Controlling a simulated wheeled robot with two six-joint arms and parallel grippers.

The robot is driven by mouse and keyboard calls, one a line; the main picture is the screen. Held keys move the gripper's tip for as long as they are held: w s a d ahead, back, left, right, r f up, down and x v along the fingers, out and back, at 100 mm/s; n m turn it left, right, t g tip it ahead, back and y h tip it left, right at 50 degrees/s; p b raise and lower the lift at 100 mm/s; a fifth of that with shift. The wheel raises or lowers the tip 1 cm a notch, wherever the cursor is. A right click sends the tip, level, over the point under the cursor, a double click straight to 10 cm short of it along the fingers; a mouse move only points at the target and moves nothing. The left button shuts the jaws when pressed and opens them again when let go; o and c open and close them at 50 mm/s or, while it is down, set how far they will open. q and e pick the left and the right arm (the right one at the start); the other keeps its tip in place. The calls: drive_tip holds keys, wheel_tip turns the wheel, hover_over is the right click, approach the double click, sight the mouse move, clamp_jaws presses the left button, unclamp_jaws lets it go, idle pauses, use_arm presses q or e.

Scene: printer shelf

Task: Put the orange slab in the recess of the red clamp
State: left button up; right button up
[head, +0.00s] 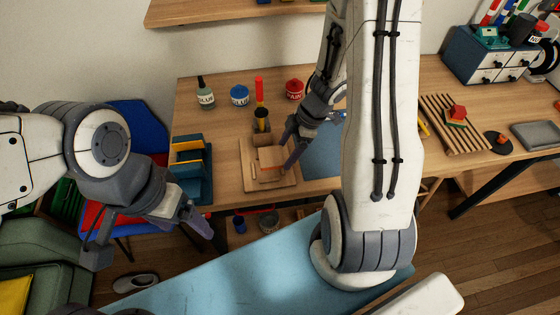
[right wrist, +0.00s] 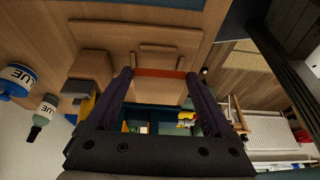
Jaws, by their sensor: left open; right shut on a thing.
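The orange slab (right wrist: 160,73) shows in the right wrist view as a thin orange-red strip spanning the gap between my right fingertips. My right gripper (right wrist: 159,75) is shut on it, close to pale wooden blocks. In the head view my right gripper (head: 287,156) is at the right side of a wooden board (head: 247,181) with blocks on it; the slab is hard to make out there. I cannot surely pick out the red clamp or its recess in either view. My left gripper (head: 150,238) is open and empty, in front of the table at the left.
A blue rack (head: 194,187) with yellow slabs stands left of the board. A slatted rack (head: 440,106) with a small red piece (head: 457,112) is at the right.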

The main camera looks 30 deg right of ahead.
sight(281, 160)
drive_tip(key=shift+w+a+f, duration=0.45)
drive_tip(key=shift+a+f, duration=0.05)
drive_tip(key=shift+a, duration=0.15)
wheel_tip(281, 160, down, 4)
drive_tip(key=shift+r+b, duration=0.2)
drive_tip(key=shift+b, duration=0.8)
drive_tip(key=shift+f, duration=0.25)
drive_tip(key=shift+c, duration=1.6)
drive_tip(key=o, duration=1.4)
drive_tip(key=shift+r, duration=0.1)
